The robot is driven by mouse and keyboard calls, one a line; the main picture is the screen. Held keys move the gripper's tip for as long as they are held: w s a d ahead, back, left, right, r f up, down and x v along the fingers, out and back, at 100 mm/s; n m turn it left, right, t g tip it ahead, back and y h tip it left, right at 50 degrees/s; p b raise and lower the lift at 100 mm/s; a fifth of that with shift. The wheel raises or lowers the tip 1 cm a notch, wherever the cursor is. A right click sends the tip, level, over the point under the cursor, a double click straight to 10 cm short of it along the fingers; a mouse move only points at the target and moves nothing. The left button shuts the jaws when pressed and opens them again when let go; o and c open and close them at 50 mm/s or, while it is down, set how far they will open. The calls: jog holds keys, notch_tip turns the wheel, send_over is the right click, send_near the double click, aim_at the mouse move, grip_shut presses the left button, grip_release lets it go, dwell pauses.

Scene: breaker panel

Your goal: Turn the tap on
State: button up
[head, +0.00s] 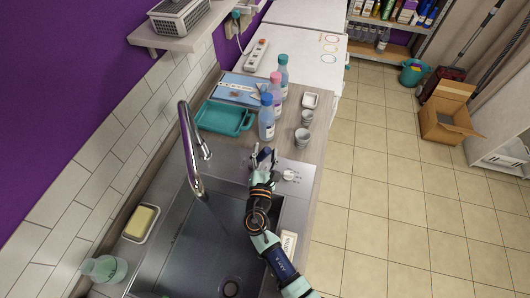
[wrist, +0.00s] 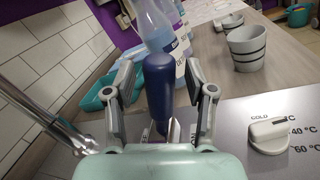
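The chrome tap (head: 190,150) rises in a tall curve at the back of the steel sink, its spout over the basin. It shows at the left edge of the wrist view (wrist: 32,105). A white knob (wrist: 268,135) with COLD, 40 °C and 60 °C marks sits on the steel deck at the right. My gripper (wrist: 159,82) is open above the deck. A dark blue, tapering upright piece (wrist: 158,88) stands between its fingers, with gaps visible on both sides. I cannot tell what this piece is or what its lower end joins.
Bottles (head: 267,118), grey cups (head: 302,138) and a teal tray (head: 224,118) stand on the counter beyond my gripper. A sponge in a dish (head: 141,223) and a green bottle (head: 103,268) are left of the basin. Open floor lies to the right.

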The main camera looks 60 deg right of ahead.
jog(key=r+v, duration=0.1)
jog(key=v, duration=1.1)
jog(key=shift+f, duration=0.4)
jog(key=shift+r, duration=0.1)
